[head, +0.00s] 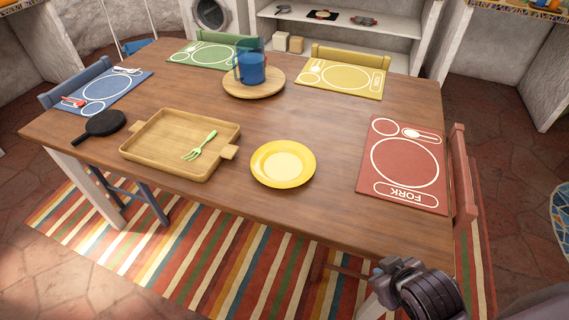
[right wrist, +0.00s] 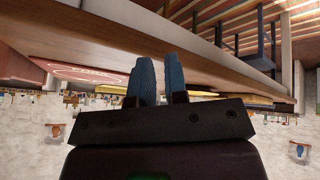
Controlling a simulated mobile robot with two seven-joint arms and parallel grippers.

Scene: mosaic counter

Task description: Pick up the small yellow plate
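The small yellow plate (head: 283,164) lies flat and empty near the front edge of the wooden table, between the wooden tray and the red placemat. My right gripper (head: 380,268) is low at the bottom right of the head view, in front of the table edge and well apart from the plate. In the right wrist view its two blue fingers (right wrist: 158,78) stand a narrow gap apart with nothing between them. A thin yellow strip behind the fingers is too hidden to identify. My left gripper is not in view.
The table (head: 330,205) also bears a wooden tray (head: 160,128) with a green fork (head: 198,147), a black pan (head: 100,124), a round board (head: 270,92) with a blue cup (head: 251,68), and a red placemat (head: 403,165). A red chair (head: 463,175) stands at the right. Table around the plate is clear.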

